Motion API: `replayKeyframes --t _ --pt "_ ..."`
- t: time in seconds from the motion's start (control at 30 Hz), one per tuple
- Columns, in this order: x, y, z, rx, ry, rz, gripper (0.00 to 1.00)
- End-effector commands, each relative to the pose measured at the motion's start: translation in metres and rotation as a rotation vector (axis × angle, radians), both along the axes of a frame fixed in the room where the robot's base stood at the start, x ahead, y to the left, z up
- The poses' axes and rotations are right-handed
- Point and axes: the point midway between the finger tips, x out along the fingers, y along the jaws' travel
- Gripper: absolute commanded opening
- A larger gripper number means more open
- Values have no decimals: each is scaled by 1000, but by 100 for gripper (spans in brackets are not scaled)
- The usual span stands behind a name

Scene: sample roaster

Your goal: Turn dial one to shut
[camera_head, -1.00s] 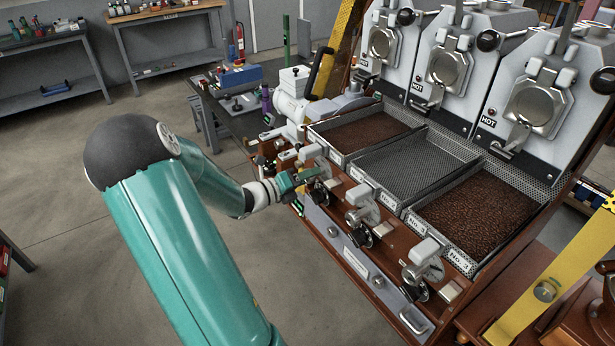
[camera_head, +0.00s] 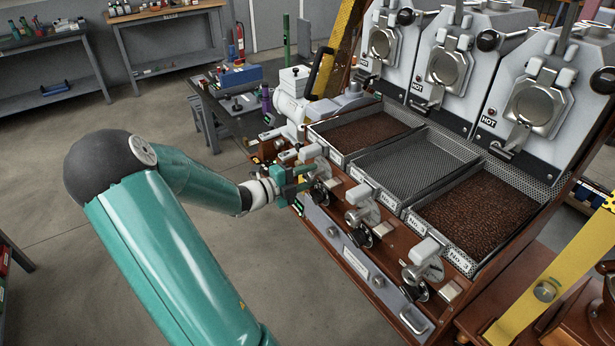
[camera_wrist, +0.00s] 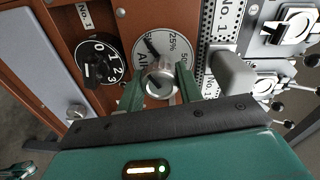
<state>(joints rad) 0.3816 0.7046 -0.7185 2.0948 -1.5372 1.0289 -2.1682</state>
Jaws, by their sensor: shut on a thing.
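Dial one has a round pale face (camera_wrist: 150,40) marked "AIR", "25%" and a partly covered "50", with a silver knob (camera_wrist: 160,82) in front. A dark pointer on the face points up and left in the wrist view. My gripper (camera_wrist: 160,90) has its green fingers on either side of the knob and is shut on it. In the head view my gripper (camera_head: 305,180) reaches the left end of the wooden front panel, and its fingers partly hide the dial (camera_head: 321,168). The hand and knob cover the lower part of the dial face.
A black numbered knob (camera_wrist: 98,60) sits left of the dial, close to my left finger. A pale lever handle (camera_wrist: 232,73) stands close on the right. Several similar controls line the panel below the trays (camera_head: 405,165). The floor (camera_head: 60,180) to the left is clear.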

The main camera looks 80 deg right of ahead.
Motion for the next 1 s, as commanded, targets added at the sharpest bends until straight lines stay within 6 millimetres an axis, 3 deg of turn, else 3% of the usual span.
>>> replayKeyframes --t 0.5,0.53,0.63,1.0 --pt "-1 0 1 12 19 -3 13" --pt "-1 0 1 11 19 -3 40" --pt "-1 0 1 12 18 -2 57" --pt "5 4 1 13 17 1 57"
